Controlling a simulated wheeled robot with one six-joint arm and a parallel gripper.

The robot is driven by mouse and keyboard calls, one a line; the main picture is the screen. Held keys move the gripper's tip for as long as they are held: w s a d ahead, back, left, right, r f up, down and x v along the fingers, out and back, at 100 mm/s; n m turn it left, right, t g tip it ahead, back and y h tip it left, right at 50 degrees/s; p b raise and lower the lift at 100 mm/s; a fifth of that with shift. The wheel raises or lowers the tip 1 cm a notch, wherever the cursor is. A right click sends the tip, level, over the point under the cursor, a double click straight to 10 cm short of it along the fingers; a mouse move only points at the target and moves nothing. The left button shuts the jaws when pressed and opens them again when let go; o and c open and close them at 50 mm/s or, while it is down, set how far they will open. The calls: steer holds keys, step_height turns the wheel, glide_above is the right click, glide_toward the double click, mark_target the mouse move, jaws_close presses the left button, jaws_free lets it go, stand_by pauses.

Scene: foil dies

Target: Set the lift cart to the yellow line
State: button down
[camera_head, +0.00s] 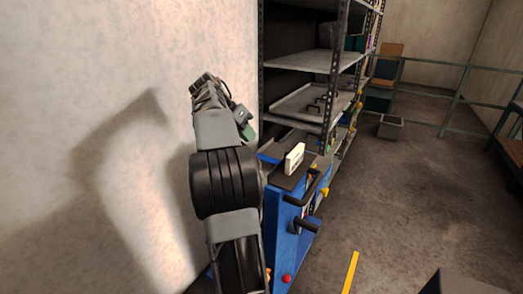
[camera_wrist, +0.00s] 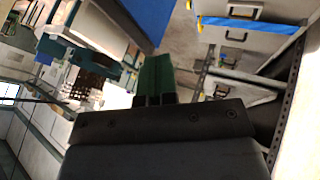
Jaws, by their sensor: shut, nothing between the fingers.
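The blue lift cart (camera_head: 283,225) stands low in the middle of the head view, beside the shelving. It has a dark top, black handles on its right side and a red knob near the bottom. The yellow line (camera_head: 350,272) is a short strip on the floor to the right of the cart, with bare floor between them. My gripper (camera_head: 248,132) is raised beside the wall, up and left of the cart's top in the picture. Its green fingers (camera_wrist: 155,78) are together and empty in the wrist view. My arm hides the cart's left side.
A small white block (camera_head: 294,158) sits on the cart's top. A tall metal shelf (camera_head: 307,62) with trays stands behind the cart. A pale wall (camera_head: 90,130) is close on the left. A grey bin (camera_head: 390,127) stands farther back. The floor on the right is mostly clear.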

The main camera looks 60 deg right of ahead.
steer(key=s+d+f+b, duration=0.1)
steer(key=s+d+f, duration=0.2)
steer(key=s+f, duration=0.4)
steer(key=shift+s+d+f, duration=0.15)
steer(key=shift+s+d, duration=0.1)
steer(key=shift+s, duration=0.45)
